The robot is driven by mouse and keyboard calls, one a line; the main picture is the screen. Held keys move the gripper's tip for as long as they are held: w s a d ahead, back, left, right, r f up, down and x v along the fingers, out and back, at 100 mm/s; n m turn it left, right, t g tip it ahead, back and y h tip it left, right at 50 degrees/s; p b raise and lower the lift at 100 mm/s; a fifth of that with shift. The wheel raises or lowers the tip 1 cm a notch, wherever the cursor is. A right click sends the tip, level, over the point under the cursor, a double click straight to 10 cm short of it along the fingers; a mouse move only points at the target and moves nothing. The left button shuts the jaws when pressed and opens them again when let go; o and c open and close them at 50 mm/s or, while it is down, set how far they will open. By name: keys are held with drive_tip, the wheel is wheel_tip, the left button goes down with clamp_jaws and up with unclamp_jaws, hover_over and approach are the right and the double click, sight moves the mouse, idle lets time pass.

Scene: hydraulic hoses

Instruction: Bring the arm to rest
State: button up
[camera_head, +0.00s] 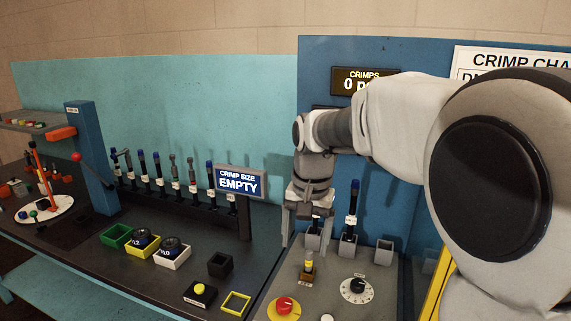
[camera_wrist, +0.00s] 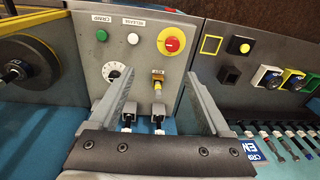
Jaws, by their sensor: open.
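My arm reaches in from the right of the head view, and my gripper (camera_head: 305,240) points down over the grey control panel (camera_head: 335,300). In the wrist view my gripper (camera_wrist: 160,85) has its two fingers wide apart, with nothing held between them. Grey holders (camera_head: 386,247) stand behind the gripper, and one holds an upright blue-topped hose fitting (camera_head: 350,215).
The panel carries a red stop button (camera_head: 284,305) and a dial (camera_head: 356,289). Coloured bins (camera_head: 173,257) sit on the dark bench. A blue wall rises behind.

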drive_tip(key=s+d+r+n+t, duration=0.1)
drive_tip(key=s+d, duration=0.4)
drive_tip(key=s, duration=0.5)
drive_tip(key=s+d+r+n+t, duration=0.1)
drive_tip(key=s+d, duration=0.4)
drive_tip(key=s, duration=0.6)
drive_tip(key=n+t, duration=0.1)
drive_tip(key=t, duration=0.1)
drive_tip(key=shift+t+h, duration=0.3)
drive_tip(key=shift+d, duration=0.15)
